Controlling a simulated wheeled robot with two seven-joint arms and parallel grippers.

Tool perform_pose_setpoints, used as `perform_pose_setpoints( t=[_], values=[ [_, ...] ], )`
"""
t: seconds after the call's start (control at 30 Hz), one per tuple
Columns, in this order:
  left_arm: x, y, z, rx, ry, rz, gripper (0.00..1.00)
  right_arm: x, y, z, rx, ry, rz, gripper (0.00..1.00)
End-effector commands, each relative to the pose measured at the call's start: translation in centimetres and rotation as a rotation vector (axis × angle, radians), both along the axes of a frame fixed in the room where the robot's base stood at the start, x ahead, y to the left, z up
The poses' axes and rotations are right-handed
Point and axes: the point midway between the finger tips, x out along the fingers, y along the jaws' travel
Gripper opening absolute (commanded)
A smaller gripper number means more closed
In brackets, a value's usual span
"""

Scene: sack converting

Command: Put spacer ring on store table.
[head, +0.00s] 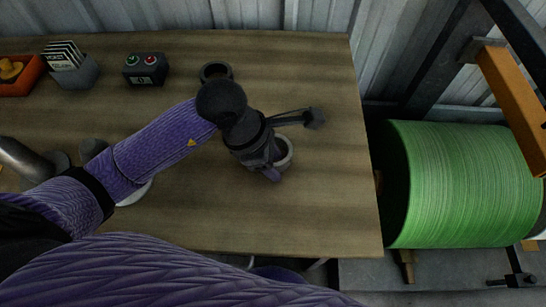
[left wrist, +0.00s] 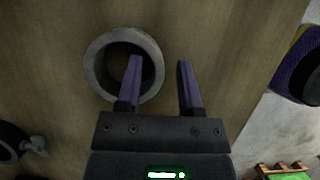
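A grey spacer ring (head: 285,158) lies on a wooden table (head: 325,205), partly hidden by my left gripper (head: 271,168) in the head view. In the left wrist view the ring (left wrist: 96,70) shows its round opening toward the camera. My left gripper (left wrist: 160,65) is open there, with two purple fingers apart. The left finger overlaps the ring's opening and the right finger is outside the ring's right side. Nothing shows between the fingers except part of the ring's wall. I cannot tell whether they touch it. My right gripper is not in view.
A darker ring (head: 216,66) stands farther back. A button box (head: 146,70), a card holder (head: 76,77) and an orange bin (head: 20,78) line the back left. A large green roll (head: 470,185) is beyond the table's right edge. The table's front right is clear.

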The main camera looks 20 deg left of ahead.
Motion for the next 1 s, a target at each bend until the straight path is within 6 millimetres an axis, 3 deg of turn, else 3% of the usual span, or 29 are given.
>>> perform_pose_setpoints(
  t=[0.23,0.5,0.63,0.77,1.0],
  values=[
    [0.0,0.2,0.9,0.001,-0.002,0.000,0.47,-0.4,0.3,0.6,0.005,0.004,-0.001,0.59],
    [-0.8,2.9,7.9,0.004,-0.006,0.000,0.47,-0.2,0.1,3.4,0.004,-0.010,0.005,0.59],
    [-1.1,3.9,10.3,0.002,-0.004,0.000,0.47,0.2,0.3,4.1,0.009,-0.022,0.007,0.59],
    [-1.3,4.3,11.3,0.000,-0.001,-0.001,0.47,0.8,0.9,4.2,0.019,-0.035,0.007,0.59],
    [-1.3,4.4,11.4,0.000,0.001,0.000,0.47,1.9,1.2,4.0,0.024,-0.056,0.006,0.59]
  ],
)
